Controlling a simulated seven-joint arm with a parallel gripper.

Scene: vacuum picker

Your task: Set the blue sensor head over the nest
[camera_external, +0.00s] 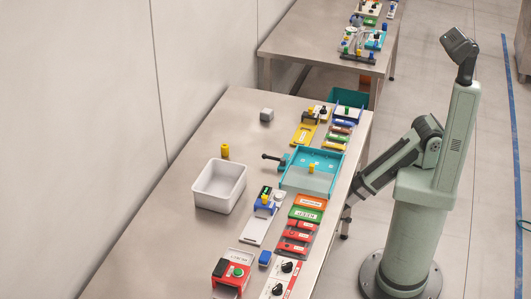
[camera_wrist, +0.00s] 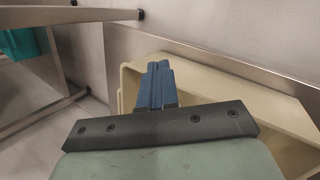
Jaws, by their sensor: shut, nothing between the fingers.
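In the external view a small blue block (camera_external: 265,258) sits on the near part of the table; it may be the blue sensor head, but it is too small to be sure. A blue fixture with a yellow knob (camera_external: 265,200) stands farther up. I cannot tell which part is the nest. My arm reaches down beside the table's right edge, where its end is mostly hidden. In the wrist view my gripper (camera_wrist: 160,68) has its blue fingers together, empty, in front of a beige open bin (camera_wrist: 215,88). Neither the sensor head nor the nest shows there.
A white bin (camera_external: 207,202), yellow cylinder (camera_external: 225,152) and grey block (camera_external: 266,115) stand there. A teal tray (camera_external: 292,183), red, green and orange plates, and black-knobbed panels crowd the right side. A second table (camera_external: 290,40) stands behind.

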